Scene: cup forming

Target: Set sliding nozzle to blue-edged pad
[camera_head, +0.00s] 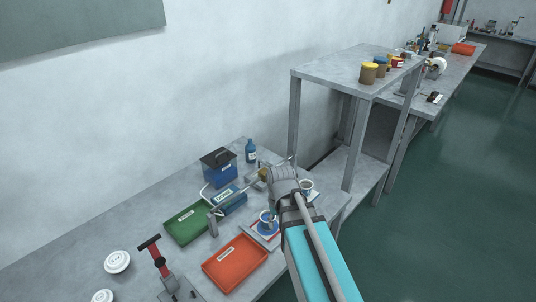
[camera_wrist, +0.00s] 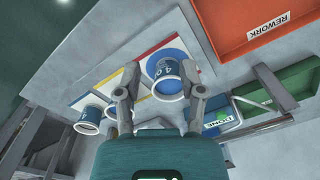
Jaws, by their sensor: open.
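A brass-coloured block (camera_head: 263,174), apparently the sliding nozzle, sits near the far end of a thin rail (camera_head: 238,197) above the table. I cannot clearly make it out in the wrist view. A pale board with red, yellow and blue edging (camera_wrist: 133,62) lies below the rail. A blue-and-white cup (camera_wrist: 168,82) stands by a blue disc on it; this cup also shows in the head view (camera_head: 267,218). Another cup (camera_wrist: 88,121) stands toward the blue-edged end. My gripper (camera_wrist: 160,85) is open, its fingers either side of the first cup in the picture; contact cannot be told. My wrist (camera_head: 285,178) hides part of the board.
A red REWORK tray (camera_head: 235,262) and a green tray (camera_head: 188,224) lie near the board. A blue box (camera_head: 219,168) and blue bottle (camera_head: 251,151) stand behind. A red-handled press (camera_head: 158,256) and white lids (camera_head: 117,262) are at left. A raised shelf (camera_head: 345,75) stands right.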

